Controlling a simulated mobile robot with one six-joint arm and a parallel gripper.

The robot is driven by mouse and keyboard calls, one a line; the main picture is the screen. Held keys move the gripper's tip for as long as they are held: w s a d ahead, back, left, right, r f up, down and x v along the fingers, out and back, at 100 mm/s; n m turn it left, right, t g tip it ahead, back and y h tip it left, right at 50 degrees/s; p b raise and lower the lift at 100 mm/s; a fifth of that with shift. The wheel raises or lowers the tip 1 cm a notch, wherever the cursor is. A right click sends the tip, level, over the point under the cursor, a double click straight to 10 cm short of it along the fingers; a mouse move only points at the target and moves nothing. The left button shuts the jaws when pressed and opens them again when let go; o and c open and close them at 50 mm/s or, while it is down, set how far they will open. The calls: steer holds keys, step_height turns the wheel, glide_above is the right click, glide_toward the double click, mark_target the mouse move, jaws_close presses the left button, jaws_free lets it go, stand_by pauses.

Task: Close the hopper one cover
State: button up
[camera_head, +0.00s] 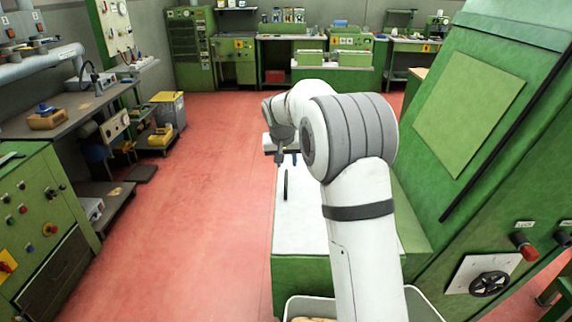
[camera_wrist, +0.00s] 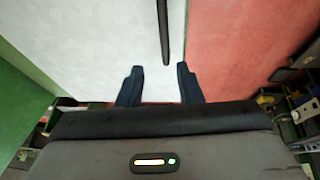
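A flat white panel (camera_head: 302,215) with a dark bar handle (camera_head: 285,185) near its left edge lies on a green cabinet. It looks like a cover, but no label on it is readable. In the wrist view the white panel (camera_wrist: 95,40) and the handle (camera_wrist: 164,30) also show. My gripper (camera_head: 287,160) is above the panel near the handle's far end. In the wrist view my gripper (camera_wrist: 161,84) has its two dark fingers apart, with nothing between the tips. The handle lies ahead of the gap and appears apart from the fingers. My arm hides part of the panel.
A tall green machine (camera_head: 470,110) with a sloping face, a long black bar (camera_head: 495,145) and a handwheel (camera_head: 489,284) stands at the right. A pale bin (camera_head: 421,303) is at the near edge. Open red floor (camera_head: 190,200) lies left; a green control cabinet (camera_head: 40,225) stands beyond.

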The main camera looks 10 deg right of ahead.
steer(key=shift+x, duration=1.25)
jaws_close()
stand_by(0.4)
steer(key=c, duration=0.7)
jaws_free()
steer(key=o, duration=0.7)
